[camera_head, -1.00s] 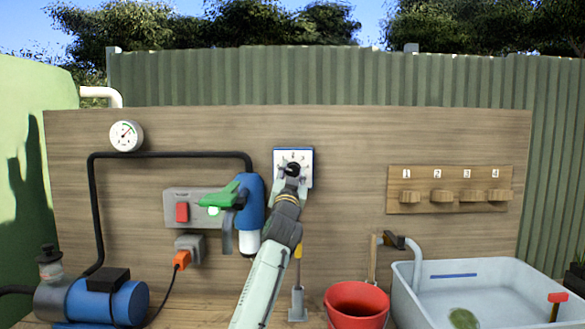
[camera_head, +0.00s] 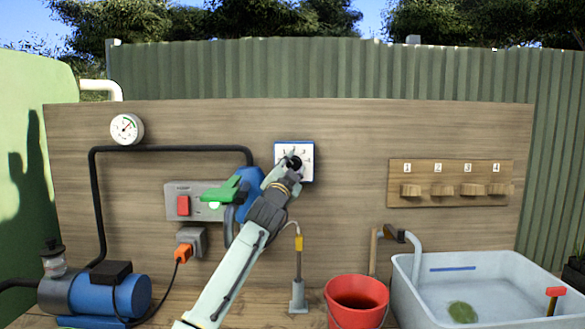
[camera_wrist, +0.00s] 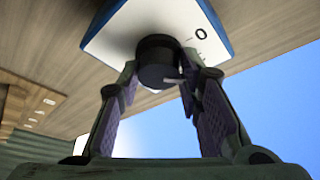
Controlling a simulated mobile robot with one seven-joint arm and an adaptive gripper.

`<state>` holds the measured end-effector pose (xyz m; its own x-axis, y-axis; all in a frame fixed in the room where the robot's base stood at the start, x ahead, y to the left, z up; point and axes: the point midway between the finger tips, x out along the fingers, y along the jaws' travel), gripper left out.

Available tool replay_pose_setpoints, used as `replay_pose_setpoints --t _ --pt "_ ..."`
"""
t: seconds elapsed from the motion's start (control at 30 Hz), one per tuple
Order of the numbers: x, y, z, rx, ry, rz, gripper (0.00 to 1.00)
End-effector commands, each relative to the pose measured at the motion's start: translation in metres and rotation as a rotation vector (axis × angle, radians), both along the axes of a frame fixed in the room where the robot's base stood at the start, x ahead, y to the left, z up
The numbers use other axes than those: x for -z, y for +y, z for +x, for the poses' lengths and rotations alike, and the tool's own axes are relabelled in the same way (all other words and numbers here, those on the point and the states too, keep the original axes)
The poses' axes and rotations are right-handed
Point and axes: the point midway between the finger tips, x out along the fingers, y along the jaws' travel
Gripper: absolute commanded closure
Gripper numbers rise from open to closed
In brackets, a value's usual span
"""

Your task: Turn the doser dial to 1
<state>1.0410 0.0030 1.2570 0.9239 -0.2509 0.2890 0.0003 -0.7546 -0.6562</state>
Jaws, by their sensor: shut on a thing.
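The doser (camera_head: 308,150) is a white square plate with a blue edge on the wooden board. Its black dial (camera_head: 296,162) sits at the plate's middle, and my gripper (camera_head: 285,172) is closed around it from below. In the wrist view the dial (camera_wrist: 158,62) is a black round knob between the two fingers of my gripper (camera_wrist: 158,95), on the white plate (camera_wrist: 115,35). A "0" mark shows right of the knob there. The other marks are too small or hidden, so I cannot tell where the dial points.
Left of my arm are a blue canister (camera_head: 248,185), a green lever (camera_head: 222,190) and a red switch (camera_head: 183,205). A numbered peg rack (camera_head: 450,170) hangs at right. A red bucket (camera_head: 356,300) and a water tub (camera_head: 480,285) stand below.

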Motion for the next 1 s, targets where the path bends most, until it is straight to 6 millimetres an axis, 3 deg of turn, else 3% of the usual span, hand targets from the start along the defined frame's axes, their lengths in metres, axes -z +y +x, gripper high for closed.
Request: replay_pose_setpoints --t 0.23,0.27,0.53,0.87,1.0 --pt "-0.002 -0.002 -0.001 0.003 -0.003 -0.001 0.95" --pt "-0.002 -0.002 -0.001 0.003 -0.003 -0.001 0.67" --pt "-0.001 -0.001 0.0 0.002 -0.001 -0.001 0.49" --pt "0.0 0.0 -0.001 0.001 -0.001 -0.001 0.49" --pt "0.005 0.003 -0.01 0.001 0.001 -0.001 0.49"
